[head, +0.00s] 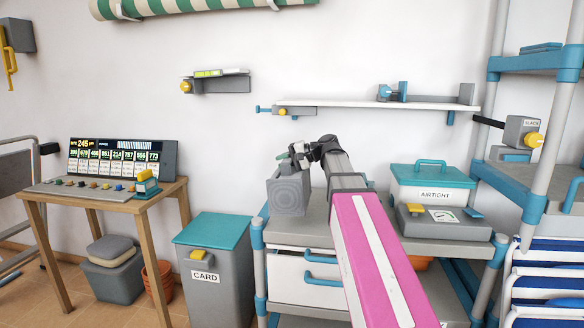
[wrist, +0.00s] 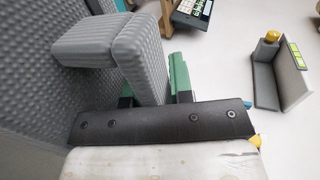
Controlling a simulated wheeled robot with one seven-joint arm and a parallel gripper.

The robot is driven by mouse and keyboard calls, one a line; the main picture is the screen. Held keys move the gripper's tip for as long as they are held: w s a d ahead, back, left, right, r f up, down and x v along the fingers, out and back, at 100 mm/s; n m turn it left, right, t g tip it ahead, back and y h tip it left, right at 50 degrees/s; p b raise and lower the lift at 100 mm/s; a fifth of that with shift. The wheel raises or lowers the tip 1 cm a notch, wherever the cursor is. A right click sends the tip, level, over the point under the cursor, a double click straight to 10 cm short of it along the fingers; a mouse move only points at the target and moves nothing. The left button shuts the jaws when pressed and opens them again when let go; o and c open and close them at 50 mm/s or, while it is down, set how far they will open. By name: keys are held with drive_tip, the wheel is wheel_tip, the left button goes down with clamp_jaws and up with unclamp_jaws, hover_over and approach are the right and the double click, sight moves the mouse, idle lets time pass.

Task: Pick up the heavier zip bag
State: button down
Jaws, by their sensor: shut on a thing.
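My gripper (head: 301,155) is at the end of my outstretched arm, above the grey-topped trolley near the wall. In the wrist view, its green fingers close around a grey ridged block (wrist: 143,62), which joins a second ridged piece to the left. A large grey textured surface lies just behind that block at the left. In the head view, a grey box with concentric rings (head: 288,194) is right below my gripper; whether it rests on the trolley or hangs is unclear. I cannot make out any clear zip bag, nor compare weights.
A white AIRTIGHT box with teal lid (head: 432,190) stands on the trolley's right, behind a grey device. A CARD bin (head: 214,262) and a wooden table (head: 88,199) with a display stand left. Wall shelves (head: 365,104) are above; a blue-and-grey rack (head: 545,130) is right.

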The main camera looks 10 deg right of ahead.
drive_tip(key=s+a+r, duration=0.1)
drive_tip(key=a, duration=0.1)
drive_tip(key=s+a+r, duration=0.1)
drive_tip(key=a+r, duration=0.1)
drive_tip(key=shift+s, duration=0.4)
